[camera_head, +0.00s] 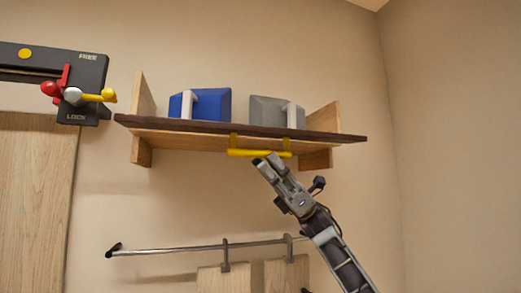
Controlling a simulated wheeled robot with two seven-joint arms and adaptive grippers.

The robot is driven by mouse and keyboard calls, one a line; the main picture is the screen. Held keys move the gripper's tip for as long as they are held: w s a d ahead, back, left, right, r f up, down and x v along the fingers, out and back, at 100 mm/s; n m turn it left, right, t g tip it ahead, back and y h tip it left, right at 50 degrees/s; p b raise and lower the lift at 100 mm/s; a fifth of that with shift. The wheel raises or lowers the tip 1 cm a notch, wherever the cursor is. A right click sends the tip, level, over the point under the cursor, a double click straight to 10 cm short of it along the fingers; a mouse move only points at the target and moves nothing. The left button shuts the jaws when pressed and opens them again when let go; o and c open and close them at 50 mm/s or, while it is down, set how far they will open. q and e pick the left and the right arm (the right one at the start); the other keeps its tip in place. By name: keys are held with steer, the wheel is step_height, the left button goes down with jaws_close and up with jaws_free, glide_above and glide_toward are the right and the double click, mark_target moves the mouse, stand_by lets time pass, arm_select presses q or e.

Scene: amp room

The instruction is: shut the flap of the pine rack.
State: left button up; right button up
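The pine rack (145,97) is fixed high on the wall, with pale wooden side panels. Its flap (190,139) is open and lies out roughly level, with a dark front edge. A yellow bar handle (240,153) hangs under the flap's front edge, right of its middle. My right gripper (266,159) reaches up from the lower right, with its fingertips at the handle's underside. I cannot tell whether they touch it or how far apart the fingers are. My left gripper is not in view.
A blue case (211,104) and a grey case (267,112), each with a white handle, stand in the rack above the flap. Below is a metal rail (165,251) with hooked boards (287,274). A dark lock bar (88,76) is at the left. The right wall is bare.

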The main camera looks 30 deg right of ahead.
mark_target(260, 155)
steer(key=shift+p+x, duration=0.45)
steer(key=shift+x, duration=1.3)
steer(key=shift+c, duration=0.2)
jaws_close()
